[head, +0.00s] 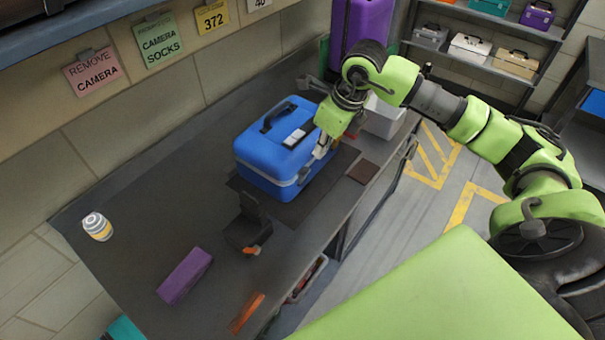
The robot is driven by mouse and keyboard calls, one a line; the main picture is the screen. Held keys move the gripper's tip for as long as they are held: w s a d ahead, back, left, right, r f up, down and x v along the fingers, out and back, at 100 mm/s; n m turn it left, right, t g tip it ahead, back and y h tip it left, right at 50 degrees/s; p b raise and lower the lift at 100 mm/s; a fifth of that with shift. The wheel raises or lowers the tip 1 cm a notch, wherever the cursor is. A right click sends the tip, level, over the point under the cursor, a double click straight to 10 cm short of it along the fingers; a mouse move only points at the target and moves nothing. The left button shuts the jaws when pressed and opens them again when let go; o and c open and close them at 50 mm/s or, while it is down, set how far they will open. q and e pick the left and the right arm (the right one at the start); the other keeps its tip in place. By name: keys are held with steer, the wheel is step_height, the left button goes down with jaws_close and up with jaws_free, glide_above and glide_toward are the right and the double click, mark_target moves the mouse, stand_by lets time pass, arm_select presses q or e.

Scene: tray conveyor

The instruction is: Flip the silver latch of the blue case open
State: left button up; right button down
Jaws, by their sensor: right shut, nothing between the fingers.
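The blue case (270,155) stands on the dark workbench with its lid down and a dark handle on top. A silver latch (303,176) shows in part on its right front side. My right gripper (318,158) is shut and empty, pointing down right beside that side of the case, close to the latch. The gripper hides part of the latch area, so I cannot tell whether it touches the latch or how far the latch is turned. My left gripper is not in view.
On the workbench (130,215) lie a purple block (185,276), a white-and-yellow can (97,226), a dark holder (247,230) and an orange item (247,313). A grey-white box (384,118) and purple case (362,22) stand behind my gripper. Bench space left of the case is clear.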

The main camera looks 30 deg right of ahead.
steer(key=b, duration=0.3)
glide_above(304, 177)
steer(key=s+d, duration=0.1)
steer(key=d, duration=0.1)
step_height(304, 177, down, 6)
steer(key=shift+s+f+b, duration=1.05)
steer(key=shift+f+b, duration=1.95)
step_height(304, 177, up, 6)
steer(key=w+p, duration=0.1)
steer(key=p, duration=0.2)
steer(key=shift+w+p, duration=0.3)
steer(key=shift+w, duration=0.1)
